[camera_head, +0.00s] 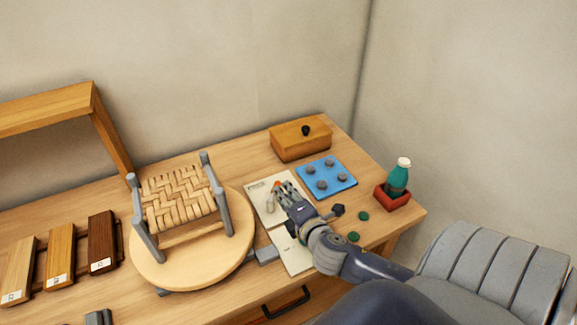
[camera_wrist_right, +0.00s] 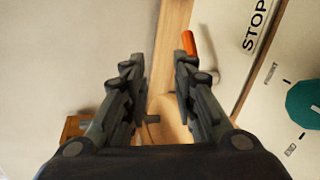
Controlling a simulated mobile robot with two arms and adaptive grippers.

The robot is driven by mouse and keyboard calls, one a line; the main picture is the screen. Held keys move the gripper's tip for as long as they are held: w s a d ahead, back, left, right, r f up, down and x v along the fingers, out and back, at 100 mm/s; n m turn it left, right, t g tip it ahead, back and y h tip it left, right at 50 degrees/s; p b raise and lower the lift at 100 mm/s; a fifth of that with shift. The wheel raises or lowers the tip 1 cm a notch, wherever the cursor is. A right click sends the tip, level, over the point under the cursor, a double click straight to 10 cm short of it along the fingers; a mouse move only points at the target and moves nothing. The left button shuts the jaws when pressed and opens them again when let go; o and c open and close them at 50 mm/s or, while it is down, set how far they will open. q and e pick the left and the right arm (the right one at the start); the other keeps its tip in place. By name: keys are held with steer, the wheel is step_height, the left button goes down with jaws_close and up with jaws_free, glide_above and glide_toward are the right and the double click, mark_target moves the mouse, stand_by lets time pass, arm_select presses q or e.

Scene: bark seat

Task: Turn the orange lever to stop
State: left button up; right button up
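The small orange lever (camera_head: 276,184) stands near the right gripper's fingertips in the head view. In the right wrist view the orange lever (camera_wrist_right: 188,42) is just beyond the tip of the right-hand finger, off the middle of the gap. I cannot tell whether they touch. A white panel with a black STOP label (camera_wrist_right: 256,25) lies to its right there. My right gripper (camera_head: 283,190) reaches over the pale panel (camera_head: 262,190) from the lower right. In the wrist view its fingers (camera_wrist_right: 158,65) are apart with nothing between them. My left gripper is not recognisable in view.
A round wooden turntable (camera_head: 190,282) holds a small woven seat frame (camera_head: 180,205) left of the gripper. A blue tray (camera_head: 327,180), a wooden box (camera_head: 300,142) and a green bottle (camera_head: 398,180) in a red holder stand behind and right. Green discs (camera_head: 363,215) lie nearby.

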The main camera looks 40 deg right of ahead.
steer(key=shift+a+v, duration=0.2)
steer(key=shift+v, duration=0.9)
steer(key=shift+w, duration=0.1)
steer(key=shift+p, duration=0.4)
